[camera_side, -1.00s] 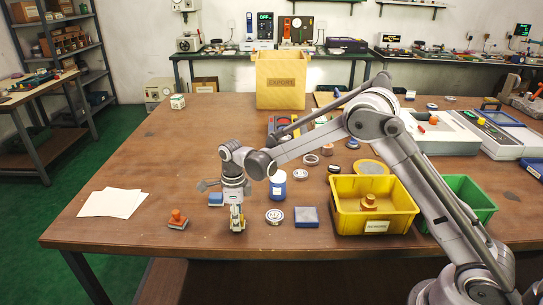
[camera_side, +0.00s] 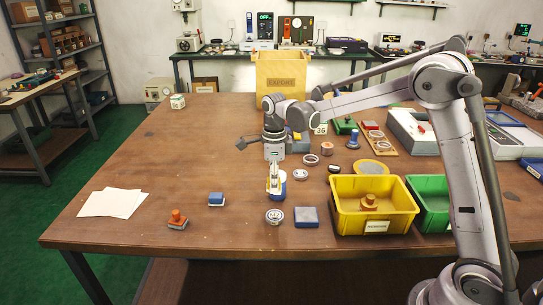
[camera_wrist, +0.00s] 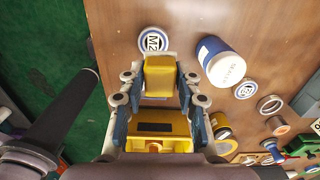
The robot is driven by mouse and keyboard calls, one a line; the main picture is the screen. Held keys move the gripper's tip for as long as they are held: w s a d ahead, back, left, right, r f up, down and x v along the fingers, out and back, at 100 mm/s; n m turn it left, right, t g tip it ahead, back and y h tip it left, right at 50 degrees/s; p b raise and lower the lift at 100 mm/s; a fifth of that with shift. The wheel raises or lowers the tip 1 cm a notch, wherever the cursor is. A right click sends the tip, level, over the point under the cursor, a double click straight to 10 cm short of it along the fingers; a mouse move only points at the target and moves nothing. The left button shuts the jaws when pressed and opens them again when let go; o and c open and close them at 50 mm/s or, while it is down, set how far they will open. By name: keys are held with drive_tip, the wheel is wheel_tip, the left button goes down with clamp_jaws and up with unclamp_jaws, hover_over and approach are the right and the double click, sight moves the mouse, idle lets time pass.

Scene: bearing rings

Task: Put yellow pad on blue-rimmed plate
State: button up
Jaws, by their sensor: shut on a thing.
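My gripper (camera_side: 276,190) is raised above the table, behind the round tin in the side view. In the wrist view its fingers (camera_wrist: 155,90) are shut on the yellow pad (camera_wrist: 160,75), a small block with rounded edges. In the side view the pad is small and hard to tell from the fingers. A flat square plate with a blue rim (camera_side: 307,216) lies on the table, to the right of and apart from my gripper. In the wrist view I cannot make it out clearly, as the fingers and pad cover much of the middle.
A white-and-blue round tin (camera_side: 275,216) lies left of the plate. A blue-and-white jar (camera_wrist: 220,62) stands close by my gripper. A yellow bin (camera_side: 345,215) is right of the plate. A blue block (camera_side: 216,199) and an orange-handled stamp (camera_side: 178,219) lie left.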

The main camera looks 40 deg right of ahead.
drive_tip(key=s+d+r, duration=0.2)
drive_tip(key=s+d, duration=1.2)
drive_tip(key=s, duration=0.1)
hover_over(306, 214)
wheel_tip(306, 214, down, 6)
drive_tip(key=shift+s+f, duration=0.1)
drive_tip(key=shift+f, duration=2.15)
drive_tip(key=shift+f, duration=0.15)
drive_tip(key=o, duration=1.1)
drive_tip(key=shift+o, duration=0.2)
